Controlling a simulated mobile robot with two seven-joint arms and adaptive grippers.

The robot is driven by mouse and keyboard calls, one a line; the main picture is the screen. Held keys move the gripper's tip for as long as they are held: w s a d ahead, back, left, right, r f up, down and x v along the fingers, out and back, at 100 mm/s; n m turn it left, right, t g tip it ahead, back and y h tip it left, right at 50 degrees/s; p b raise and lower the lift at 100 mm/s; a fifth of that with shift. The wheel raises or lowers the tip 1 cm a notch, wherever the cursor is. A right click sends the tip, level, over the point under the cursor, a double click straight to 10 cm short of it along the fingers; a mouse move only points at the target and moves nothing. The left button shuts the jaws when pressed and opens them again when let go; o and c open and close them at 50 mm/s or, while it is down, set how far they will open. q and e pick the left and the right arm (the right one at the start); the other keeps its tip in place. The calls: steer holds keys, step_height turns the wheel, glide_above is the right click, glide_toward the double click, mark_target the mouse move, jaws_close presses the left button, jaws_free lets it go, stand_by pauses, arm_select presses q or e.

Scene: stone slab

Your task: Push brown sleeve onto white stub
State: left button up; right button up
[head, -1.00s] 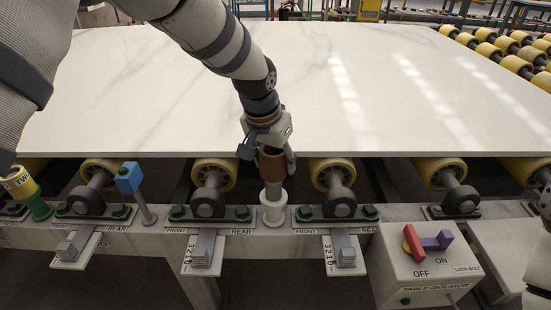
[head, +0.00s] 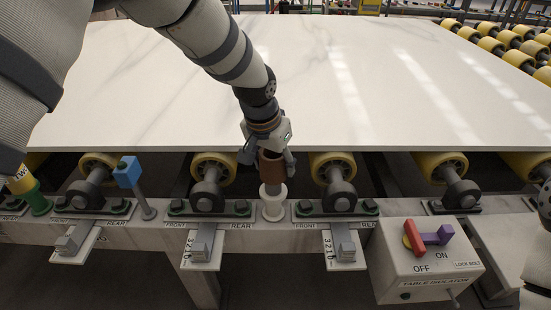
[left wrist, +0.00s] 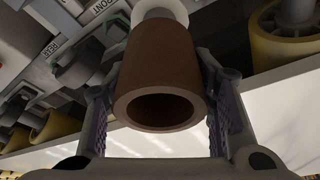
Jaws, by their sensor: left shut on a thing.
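The brown sleeve (head: 271,168) is a hollow tube held upright in my left gripper (head: 267,160), whose fingers are shut on its sides. The white stub (head: 273,203) stands upright on a round base on the frame rail, directly below the sleeve. In the left wrist view the sleeve (left wrist: 158,62) shows its open near end, dark inside, between the fingers of the left gripper (left wrist: 162,120). Its far end meets or overlaps the pale stub (left wrist: 160,8). I cannot tell how far the stub reaches inside. My right gripper cannot be made out.
A white slab (head: 300,80) lies behind on yellow rollers (head: 333,172). A blue block on a post (head: 128,172) stands to the left. Bearing blocks flank the stub. A control box (head: 425,270) with a red and purple switch stands at the right.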

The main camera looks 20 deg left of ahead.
mark_target(266, 159)
arm_select(q)
steer(key=shift+f+b, duration=0.4)
steer(key=shift+f, duration=1.95)
arm_select(e)
steer(key=shift+s+f, duration=0.5)
arm_select(q)
steer(key=o, duration=1.3)
steer(key=v, duration=1.2)
steer(key=shift+s, duration=0.15)
